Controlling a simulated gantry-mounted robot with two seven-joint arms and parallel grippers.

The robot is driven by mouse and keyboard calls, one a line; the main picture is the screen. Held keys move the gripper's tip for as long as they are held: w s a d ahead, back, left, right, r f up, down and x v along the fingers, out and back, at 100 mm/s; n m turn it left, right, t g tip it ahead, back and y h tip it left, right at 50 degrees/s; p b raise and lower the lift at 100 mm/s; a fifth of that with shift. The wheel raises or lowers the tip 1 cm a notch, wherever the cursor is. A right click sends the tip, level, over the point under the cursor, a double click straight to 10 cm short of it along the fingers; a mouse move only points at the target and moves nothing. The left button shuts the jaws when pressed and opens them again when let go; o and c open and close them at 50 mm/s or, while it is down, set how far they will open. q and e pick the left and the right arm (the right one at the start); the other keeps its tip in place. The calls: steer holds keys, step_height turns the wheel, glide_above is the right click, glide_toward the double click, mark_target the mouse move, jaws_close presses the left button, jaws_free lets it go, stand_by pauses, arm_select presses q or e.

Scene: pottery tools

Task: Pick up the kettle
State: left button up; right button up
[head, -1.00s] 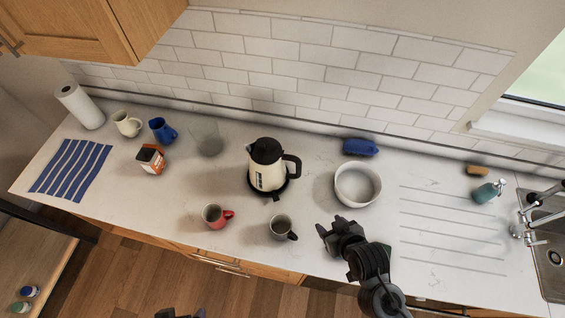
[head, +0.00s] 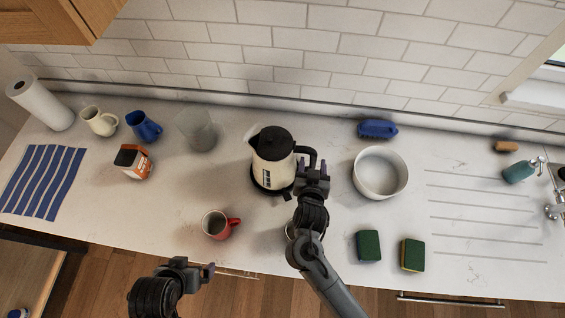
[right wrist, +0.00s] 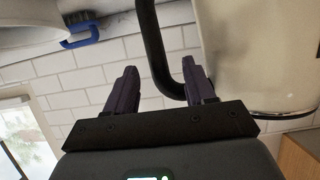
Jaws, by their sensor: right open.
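The cream and black kettle (head: 272,165) stands upright on its black base in the middle of the counter, its black handle (head: 309,153) to the right. My right gripper (head: 313,172) is at the handle. In the right wrist view the right gripper (right wrist: 160,85) is open, and the kettle's handle (right wrist: 158,50) runs down between its two fingers. The kettle body (right wrist: 255,60) is to the right there. I cannot tell whether the fingers touch the handle. My left gripper (head: 190,268) is over the counter's front edge, away from the kettle; its fingers look apart and empty.
A red mug (head: 216,224) stands front left of the kettle, and a grey mug (head: 290,231) is mostly hidden behind my right arm. A white bowl (head: 380,173) is right of the handle. Two sponges (head: 368,246) lie at the front right. A clear glass (head: 198,131) stands left of the kettle.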

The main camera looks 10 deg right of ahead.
steer(key=shift+p+x, duration=0.35)
steer(key=shift+x, duration=2.7)
steer(key=shift+s+f, duration=0.1)
jaws_close()
